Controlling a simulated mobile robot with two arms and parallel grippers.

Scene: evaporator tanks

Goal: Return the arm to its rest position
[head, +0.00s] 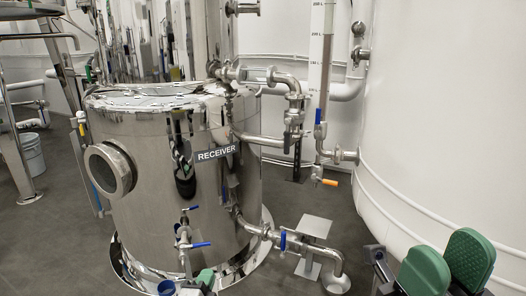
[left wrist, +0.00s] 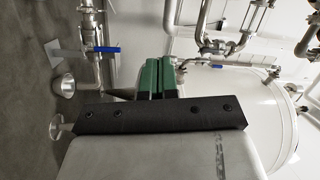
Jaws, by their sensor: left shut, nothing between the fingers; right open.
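My left gripper (head: 205,277) shows at the bottom edge of the head view, low in front of the receiver tank; only a small green part of it is in frame. In the left wrist view, its green fingers (left wrist: 156,77) are together with nothing between them, beyond a black bar. My right gripper (head: 449,262) is at the lower right of the head view, in front of the white tank. Its two green fingers are apart and empty. Most of both arms is out of view.
The steel receiver tank (head: 205,210) stands at centre left, with blue-handled valves (head: 200,245) low in front. A pipe (head: 318,251) runs right to a floor drain cup (head: 336,283). The large white tank (head: 440,130) fills the right side. Floor (head: 50,235) is clear at left.

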